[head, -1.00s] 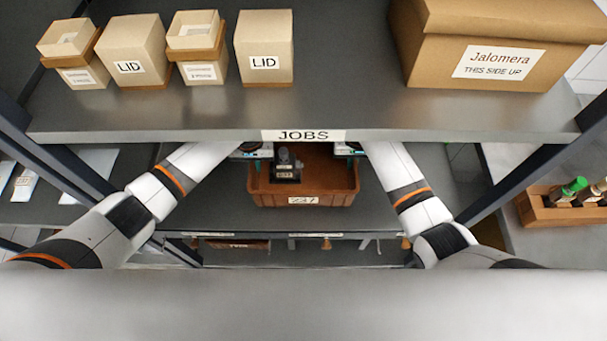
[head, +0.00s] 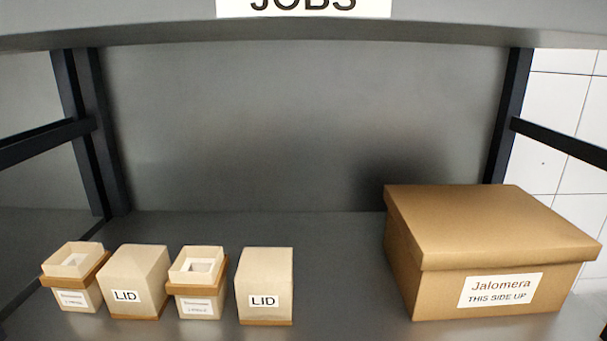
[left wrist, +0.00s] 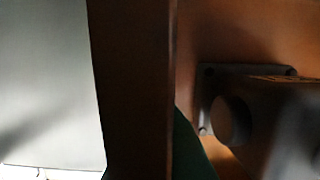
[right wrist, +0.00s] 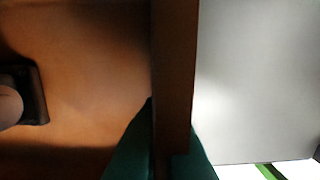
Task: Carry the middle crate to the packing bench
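The crate is out of the head view, as are both of my grippers. In the left wrist view the crate's brown wall (left wrist: 135,80) stands upright. A dark grey pump part (left wrist: 245,115) with a round opening and bolted flange sits inside. In the right wrist view the opposite crate wall (right wrist: 172,70) stands between the two green fingers of my right gripper (right wrist: 160,150), which close on it. A dark part (right wrist: 30,90) shows inside.
In the head view, small cream boxes (head: 72,275), some labelled LID (head: 265,290), and a large cardboard box (head: 490,255) stand on a shelf. A shelf edge with a JOBS sign (head: 303,6) runs above. Dark posts (head: 90,130) flank it. Pale grey surfaces show outside the crate walls.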

